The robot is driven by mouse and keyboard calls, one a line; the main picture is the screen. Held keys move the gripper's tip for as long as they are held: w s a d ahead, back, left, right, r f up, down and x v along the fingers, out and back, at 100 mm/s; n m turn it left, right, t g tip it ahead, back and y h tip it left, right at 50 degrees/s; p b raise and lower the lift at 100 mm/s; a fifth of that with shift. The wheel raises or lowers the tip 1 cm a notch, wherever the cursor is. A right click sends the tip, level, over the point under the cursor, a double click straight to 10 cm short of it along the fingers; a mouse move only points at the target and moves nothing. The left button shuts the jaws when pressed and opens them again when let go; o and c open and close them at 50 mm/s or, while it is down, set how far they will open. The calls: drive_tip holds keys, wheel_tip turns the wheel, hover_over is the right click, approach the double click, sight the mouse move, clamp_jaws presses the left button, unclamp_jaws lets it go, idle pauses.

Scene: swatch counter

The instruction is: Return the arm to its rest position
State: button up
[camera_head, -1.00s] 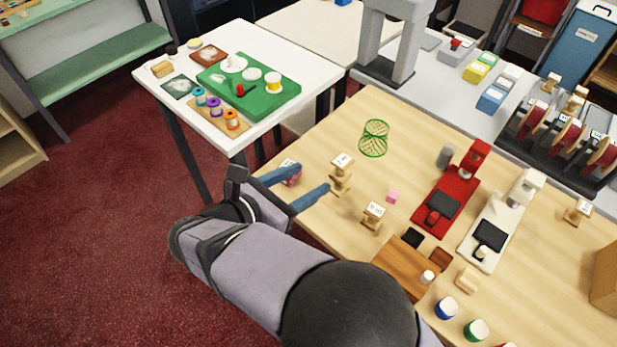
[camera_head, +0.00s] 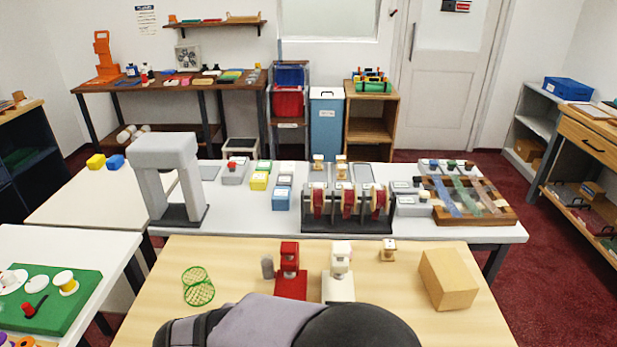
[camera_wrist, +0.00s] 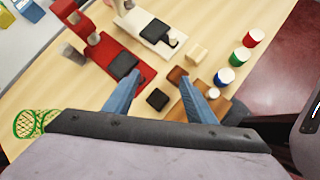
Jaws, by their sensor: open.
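My gripper (camera_wrist: 160,82) shows in the wrist view. Its two blue fingers are spread apart with nothing held between them. It hangs above the wooden table (camera_wrist: 215,40), pointing toward a black square pad (camera_wrist: 157,99) and a brown board (camera_wrist: 207,104). In the head view my arm crosses the bottom centre, in front of the wooden table (camera_head: 225,255), and the fingers are hidden there. The height of the fingers above the table is hard to tell.
A red press (camera_head: 290,280) and a white press (camera_head: 339,284) stand on the wooden table. A green mesh basket (camera_head: 198,287) is left of them, a cardboard box (camera_head: 447,279) right. Blue (camera_wrist: 224,76), green (camera_wrist: 239,57) and red (camera_wrist: 254,37) cups stand along the edge.

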drive_tip(key=s+d+m+g+y+p, duration=0.2)
drive_tip(key=s+d+m+g, duration=0.1)
drive_tip(key=d+m, duration=0.8)
drive_tip(key=s+d+m+g+y+p, duration=0.1)
drive_tip(key=s+d+m+g+y, duration=0.2)
drive_tip(key=d+m, duration=0.8)
drive_tip(key=s+m, duration=0.2)
drive_tip(key=shift+s+y+p, duration=0.3)
drive_tip(key=shift+p, duration=0.1)
